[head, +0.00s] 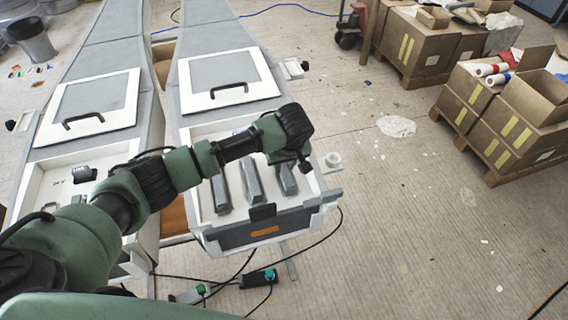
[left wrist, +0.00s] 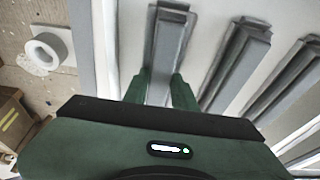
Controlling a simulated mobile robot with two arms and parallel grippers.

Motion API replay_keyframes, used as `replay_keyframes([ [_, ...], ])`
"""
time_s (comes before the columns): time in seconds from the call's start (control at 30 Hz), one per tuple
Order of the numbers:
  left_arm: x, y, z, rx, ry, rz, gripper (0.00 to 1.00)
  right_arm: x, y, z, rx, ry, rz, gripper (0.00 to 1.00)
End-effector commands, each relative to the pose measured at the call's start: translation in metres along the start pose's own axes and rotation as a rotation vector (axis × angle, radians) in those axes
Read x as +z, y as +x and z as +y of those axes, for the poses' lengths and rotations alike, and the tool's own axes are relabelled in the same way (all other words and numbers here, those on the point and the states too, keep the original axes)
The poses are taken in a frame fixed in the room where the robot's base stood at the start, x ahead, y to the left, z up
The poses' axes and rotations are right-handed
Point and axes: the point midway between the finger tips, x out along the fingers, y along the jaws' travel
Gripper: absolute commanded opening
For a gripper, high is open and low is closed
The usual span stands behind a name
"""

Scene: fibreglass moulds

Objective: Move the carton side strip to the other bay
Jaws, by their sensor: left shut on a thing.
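Three grey strips lie side by side in the white bay (head: 205,131) at the near end of the right-hand mould. The carton side strip (head: 288,182) is the rightmost one in the head view. My left gripper (head: 303,163) reaches over it from above and is shut on it. In the left wrist view the green fingers hold this strip (left wrist: 168,45) between them, with the middle strip (left wrist: 236,62) and the far strip (left wrist: 285,85) to the right. The other bay (head: 40,172) is in the left-hand mould, partly hidden by my arm. My right gripper is not in view.
Lids with black handles (head: 228,82) cover the moulds behind the bays. A white ring-shaped fitting (head: 333,160) sits off the right mould's side. Cartons on pallets (head: 475,105) stand at the right. Cables and a small green-buttoned box (head: 258,278) lie on the floor in front.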

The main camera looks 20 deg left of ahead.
Motion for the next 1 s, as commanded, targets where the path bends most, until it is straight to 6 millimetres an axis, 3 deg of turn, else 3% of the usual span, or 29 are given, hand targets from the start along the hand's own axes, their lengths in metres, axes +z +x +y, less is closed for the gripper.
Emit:
replay_keyframes([
  [0.03,0.0,0.001,0.001,0.001,-0.001,0.0,0.0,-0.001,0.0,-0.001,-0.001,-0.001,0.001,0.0],
  [0.07,0.0,0.0,0.001,0.001,0.0,0.0,0.35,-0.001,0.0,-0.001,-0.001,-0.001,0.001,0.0],
  [0.1,0.0,0.0,0.0,0.001,0.0,0.0,0.46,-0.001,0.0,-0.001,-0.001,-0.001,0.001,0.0],
  [0.13,0.0,0.001,0.0,0.001,0.0,0.0,0.48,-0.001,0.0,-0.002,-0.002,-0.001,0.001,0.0],
  [0.57,-0.001,-0.009,0.001,0.002,0.0,0.0,0.48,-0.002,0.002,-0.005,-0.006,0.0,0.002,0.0],
  [1.0,-0.001,-0.096,0.001,0.003,0.0,0.001,0.48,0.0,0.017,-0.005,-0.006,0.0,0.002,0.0],
])
